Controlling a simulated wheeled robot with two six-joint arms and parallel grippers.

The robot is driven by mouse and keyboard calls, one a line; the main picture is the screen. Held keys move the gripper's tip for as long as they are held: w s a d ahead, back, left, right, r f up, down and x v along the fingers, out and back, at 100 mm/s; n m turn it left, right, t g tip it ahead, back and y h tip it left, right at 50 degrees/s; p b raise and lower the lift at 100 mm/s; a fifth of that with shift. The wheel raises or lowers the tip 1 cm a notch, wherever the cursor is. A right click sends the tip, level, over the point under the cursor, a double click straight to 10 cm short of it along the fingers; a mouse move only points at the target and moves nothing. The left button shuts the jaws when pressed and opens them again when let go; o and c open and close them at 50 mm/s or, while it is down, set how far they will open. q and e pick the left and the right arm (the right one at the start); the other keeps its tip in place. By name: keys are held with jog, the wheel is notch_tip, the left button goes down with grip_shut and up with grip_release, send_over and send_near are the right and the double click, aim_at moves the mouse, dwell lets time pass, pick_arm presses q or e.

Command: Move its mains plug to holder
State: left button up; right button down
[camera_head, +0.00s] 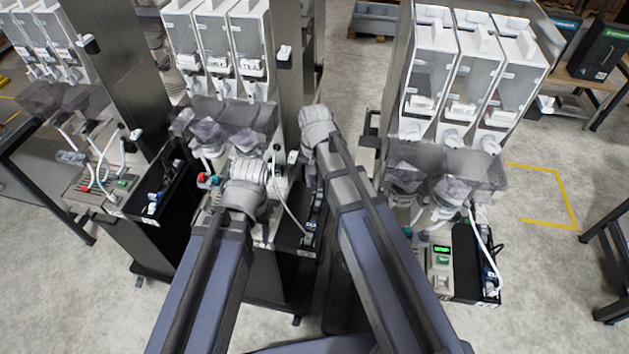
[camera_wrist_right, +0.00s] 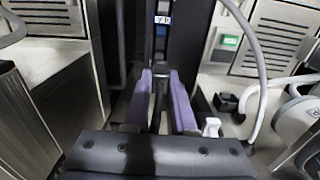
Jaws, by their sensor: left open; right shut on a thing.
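My right gripper (camera_wrist_right: 163,80) points down at the side of the middle dispenser (camera_head: 236,60). In the right wrist view its two purple fingers are closed on a small dark piece between them, which I take to be the mains plug; its shape is mostly hidden. In the head view the right wrist hides most of this gripper (camera_head: 312,178). A black holder strip (camera_head: 305,222) runs along the dispenser's right side, below the right gripper. My left gripper (camera_head: 249,170) is in front of the same dispenser, near its spouts; its fingertips are hidden by the wrist.
A pale cable (camera_head: 284,196) loops down beside the holder strip; it shows in the right wrist view (camera_wrist_right: 262,70). Free floor (camera_head: 545,275) lies at the right.

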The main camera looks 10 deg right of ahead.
jog(key=shift+w+d+f+b, duration=0.3)
jog(key=shift+w+f+b, duration=0.5)
jog(key=shift+f+b, duration=1.15)
jog(key=shift+w+d+f+b, duration=0.35)
jog(key=shift+w+f+b, duration=0.45)
jog(key=shift+f+b, duration=1.15)
jog(key=shift+w+d+f+b, duration=0.3)
jog(key=shift+w+f+b, duration=0.5)
jog(key=shift+f+b, duration=1.15)
jog(key=shift+f, duration=0.35)
jog(key=shift+f+b, duration=0.45)
jog(key=shift+f, duration=0.05)
jog(key=shift+f+b, duration=0.45)
jog(key=shift+b, duration=0.05)
jog(key=c, duration=0.7)
grip_release()
jog(key=shift+o, duration=0.5)
